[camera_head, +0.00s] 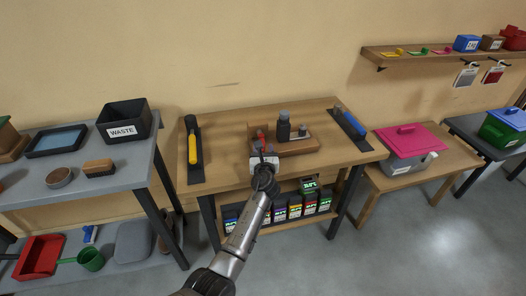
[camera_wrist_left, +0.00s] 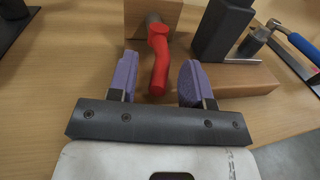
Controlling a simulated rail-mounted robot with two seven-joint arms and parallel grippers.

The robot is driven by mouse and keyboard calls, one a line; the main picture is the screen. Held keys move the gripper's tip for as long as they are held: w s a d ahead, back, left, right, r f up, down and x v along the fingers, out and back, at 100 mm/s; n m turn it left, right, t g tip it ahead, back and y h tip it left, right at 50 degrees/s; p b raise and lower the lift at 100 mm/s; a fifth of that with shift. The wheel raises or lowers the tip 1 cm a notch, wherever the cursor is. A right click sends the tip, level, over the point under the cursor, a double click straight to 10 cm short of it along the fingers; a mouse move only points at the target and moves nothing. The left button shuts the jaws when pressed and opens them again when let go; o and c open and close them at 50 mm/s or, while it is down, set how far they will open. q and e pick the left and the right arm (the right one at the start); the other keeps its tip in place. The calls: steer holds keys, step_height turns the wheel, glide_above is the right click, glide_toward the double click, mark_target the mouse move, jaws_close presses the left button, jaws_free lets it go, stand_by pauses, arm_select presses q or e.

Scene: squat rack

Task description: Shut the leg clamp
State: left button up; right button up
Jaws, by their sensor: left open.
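The leg clamp stands on the middle wooden table (camera_head: 225,112). It has a wooden base (camera_head: 298,146), an upright dark block (camera_head: 284,128) and a red handle (camera_head: 260,135). In the left wrist view the red handle (camera_wrist_left: 160,65) points towards me from a wooden block (camera_wrist_left: 135,15), with the dark block (camera_wrist_left: 222,30) to its right. My left gripper (camera_head: 262,152) is at the clamp's front left. Its purple fingers (camera_wrist_left: 158,78) are open on both sides of the red handle, with gaps visible. The gripper hides part of the clamp in the head view. My right gripper is not in view.
A yellow-handled tool (camera_head: 192,149) lies left of the clamp, and a blue-handled tool (camera_head: 350,121) lies right. Several labelled boxes (camera_head: 294,211) stand on the shelf below. A grey bench with a black waste bin (camera_head: 123,122) is left; a pink-lidded box (camera_head: 410,139) is right.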

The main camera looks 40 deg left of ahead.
arm_select(q)
steer(key=c, duration=0.6)
jaws_close()
